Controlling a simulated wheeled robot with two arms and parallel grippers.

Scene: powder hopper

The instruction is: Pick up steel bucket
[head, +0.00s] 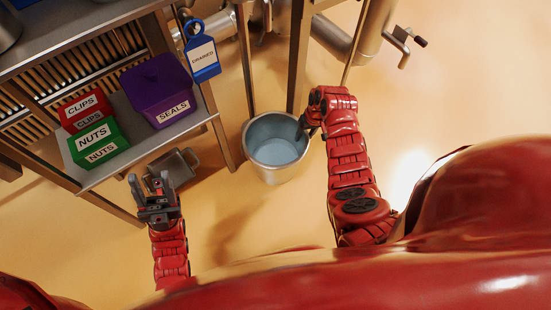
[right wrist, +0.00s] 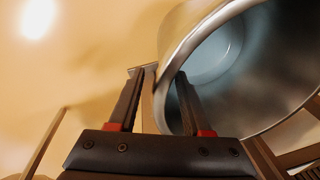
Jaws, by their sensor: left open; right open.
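The steel bucket (head: 277,178) stands upright on the floor, open at the top, with a pale blue-grey inside. My right gripper (head: 304,126) is at the right side of its rim, open. In the right wrist view the bucket (right wrist: 187,36) fills the upper right. There the open jaws of my right gripper (right wrist: 158,82) straddle the rim, one finger outside the wall and the other over the inside. I cannot tell whether either finger touches it. My left gripper (head: 154,190) is open and empty at the left, apart from the bucket.
A metal shelf (head: 125,158) at the left holds a red clips bin (head: 84,106), a green nuts bin (head: 97,142) and a purple seals bin (head: 155,88). A blue "drained" tag (head: 203,57) hangs nearby. Frame legs (head: 246,58) rise behind the bucket. Floor in front is clear.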

